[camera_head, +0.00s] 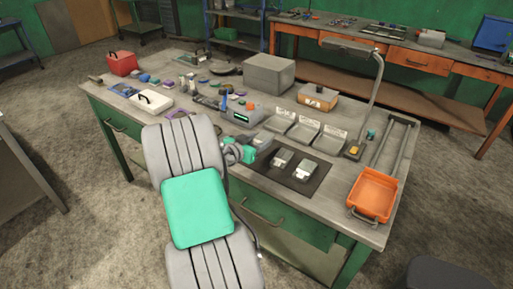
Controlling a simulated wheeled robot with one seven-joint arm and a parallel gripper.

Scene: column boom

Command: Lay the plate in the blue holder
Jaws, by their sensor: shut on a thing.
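My gripper (262,141) is small in the head view, beyond my green wrist, over the middle of the workbench and left of the dark mat. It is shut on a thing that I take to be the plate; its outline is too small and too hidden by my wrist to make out. A small upright blue piece (224,102) stands on the bench left of the device with the green display. It may be the blue holder, but I cannot tell for sure. My arm hides part of the bench's front edge.
A dark mat (291,180) bears two small pale pieces. Several grey trays (305,131), an orange bin (372,192) on rails, a desk lamp (352,48) and a grey box (269,74) stand on the bench (200,62). Small items crowd its left half.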

